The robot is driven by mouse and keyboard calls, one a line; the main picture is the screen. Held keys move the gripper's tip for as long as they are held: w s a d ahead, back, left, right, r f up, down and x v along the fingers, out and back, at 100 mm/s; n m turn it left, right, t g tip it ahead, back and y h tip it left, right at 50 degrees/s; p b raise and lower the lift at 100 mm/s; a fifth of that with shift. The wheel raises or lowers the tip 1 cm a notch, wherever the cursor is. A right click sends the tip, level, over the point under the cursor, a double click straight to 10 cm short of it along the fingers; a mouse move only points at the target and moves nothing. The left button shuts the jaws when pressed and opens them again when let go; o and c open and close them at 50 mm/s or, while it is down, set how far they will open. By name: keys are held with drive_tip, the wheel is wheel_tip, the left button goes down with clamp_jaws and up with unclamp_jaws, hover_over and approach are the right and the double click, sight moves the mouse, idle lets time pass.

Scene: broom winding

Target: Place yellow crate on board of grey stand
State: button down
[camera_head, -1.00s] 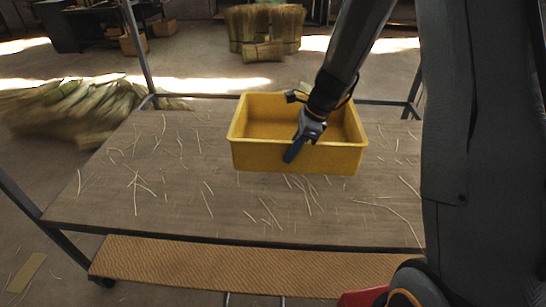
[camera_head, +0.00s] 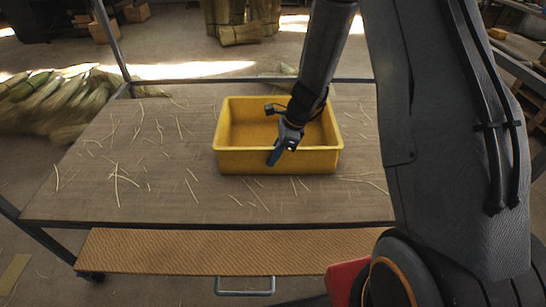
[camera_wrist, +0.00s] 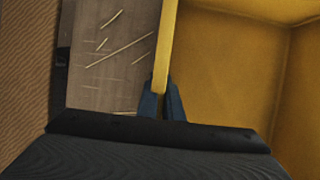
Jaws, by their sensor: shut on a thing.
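The yellow crate (camera_head: 235,160) is upright and empty where I can see inside. It is over the wooden board (camera_head: 95,195) of the grey stand (camera_head: 112,48), right of the board's middle. I cannot tell whether its base touches the board. My gripper (camera_head: 276,156) is shut on the crate's near wall, pinching the rim from above. In the wrist view, the blue fingers (camera_wrist: 163,98) close on the rim, with the crate's inside (camera_wrist: 225,60) to the right and the board (camera_wrist: 95,75) to the left.
Loose straw lies across the board. A woven brown lower strip (camera_head: 200,250) and a metal handle (camera_head: 245,290) show in front. Leafy bundles (camera_head: 55,105) lie at left beyond the stand, and straw bundles (camera_head: 240,20) stand behind. The board's left half holds only straw.

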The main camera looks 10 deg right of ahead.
drive_tip(key=shift+w, duration=0.1)
drive_tip(key=c, duration=1.9)
unclamp_jaws()
drive_tip(key=v, duration=1.1)
drive_tip(key=shift+d+r, duration=0.1)
drive_tip(key=shift+r, duration=0.25)
drive_tip(key=shift+s+d+r, duration=0.1)
drive_tip(key=shift+s+r, duration=0.15)
drive_tip(key=shift+s, duration=0.1)
drive_tip(key=s+d+r+n+h, duration=0.1)
drive_tip(key=s+r+n, duration=0.1)
drive_tip(key=s+n, duration=0.4)
drive_tip(key=s+d+r+n+h, duration=0.2)
drive_tip(key=s+n, duration=0.4)
drive_tip(key=s, duration=0.3)
drive_tip(key=s+d+r+n+h, duration=0.1)
drive_tip(key=s+d+r+n, duration=0.1)
drive_tip(key=s+r+n, duration=0.2)
drive_tip(key=shift+s+d+n+g, duration=0.1)
drive_tip(key=shift+s+n+g, duration=0.3)
drive_tip(key=shift+s+n, duration=1.15)
